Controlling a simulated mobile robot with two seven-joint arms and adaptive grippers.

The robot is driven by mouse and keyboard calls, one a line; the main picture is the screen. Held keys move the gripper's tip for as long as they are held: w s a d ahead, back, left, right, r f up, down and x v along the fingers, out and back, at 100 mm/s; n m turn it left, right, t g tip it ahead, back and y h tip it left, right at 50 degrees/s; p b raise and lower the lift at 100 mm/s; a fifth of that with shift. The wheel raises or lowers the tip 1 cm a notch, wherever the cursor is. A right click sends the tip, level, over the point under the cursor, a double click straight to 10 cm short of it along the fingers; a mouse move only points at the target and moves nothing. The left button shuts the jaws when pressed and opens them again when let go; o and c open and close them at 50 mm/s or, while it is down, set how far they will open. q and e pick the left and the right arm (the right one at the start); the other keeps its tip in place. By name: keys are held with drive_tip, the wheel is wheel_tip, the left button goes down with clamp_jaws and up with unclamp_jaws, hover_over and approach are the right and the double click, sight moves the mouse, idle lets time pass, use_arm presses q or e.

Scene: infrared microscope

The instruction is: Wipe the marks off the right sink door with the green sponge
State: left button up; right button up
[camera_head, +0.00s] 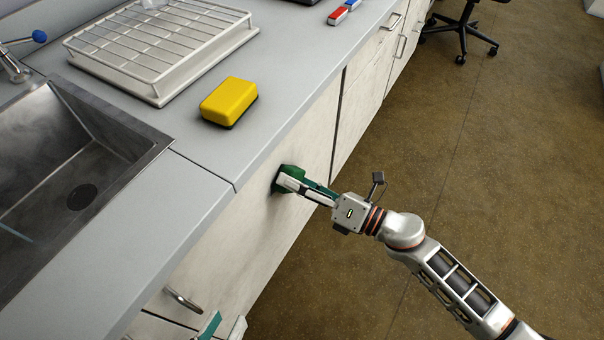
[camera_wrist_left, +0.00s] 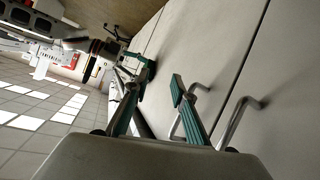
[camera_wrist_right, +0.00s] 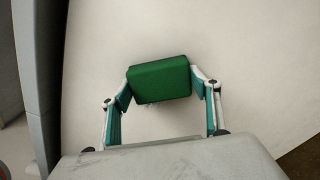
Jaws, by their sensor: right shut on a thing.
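The green sponge (camera_wrist_right: 160,80) is held between the two fingertips of my right gripper (camera_wrist_right: 162,84). In the head view the sponge (camera_head: 285,178) is against the pale cabinet door (camera_head: 245,235) below the counter edge, partly hidden by the fingers of my right gripper (camera_head: 284,182).
A yellow sponge (camera_head: 229,101) and a white wire rack (camera_head: 160,45) stand on the grey counter (camera_head: 290,70). A steel sink (camera_head: 60,150) is at the left. A door handle (camera_head: 184,300) juts out at lower left. The brown floor at right is open, with a chair (camera_head: 462,30) far back.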

sight(288, 193)
drive_tip(key=shift+s+a+r+p, duration=0.1)
drive_tip(key=shift+s+a+p, duration=0.1)
drive_tip(key=shift+s+a, duration=0.45)
drive_tip(key=shift+s+a+p, duration=0.15)
drive_tip(key=shift+s+a, duration=0.2)
drive_tip(key=shift+s, duration=0.45)
use_arm(q)
drive_tip(key=shift+w+r+t+p, duration=0.15)
drive_tip(key=shift+w+r, duration=0.15)
drive_tip(key=shift+r, duration=0.4)
drive_tip(key=shift+w+r+t+p, duration=0.15)
drive_tip(key=shift+w+r, duration=0.15)
drive_tip(key=shift+r, duration=0.4)
use_arm(e)
drive_tip(key=shift+s+a, duration=1.2)
drive_tip(key=shift+s, duration=0.3)
use_arm(q)
drive_tip(key=shift+s+f, duration=0.15)
drive_tip(key=shift+f, duration=0.2)
use_arm(e)
drive_tip(key=v, duration=0.6)
use_arm(q)
drive_tip(key=shift+s+f+b, duration=0.15)
drive_tip(key=shift+f+b, duration=0.2)
use_arm(e)
drive_tip(key=v, duration=0.3)
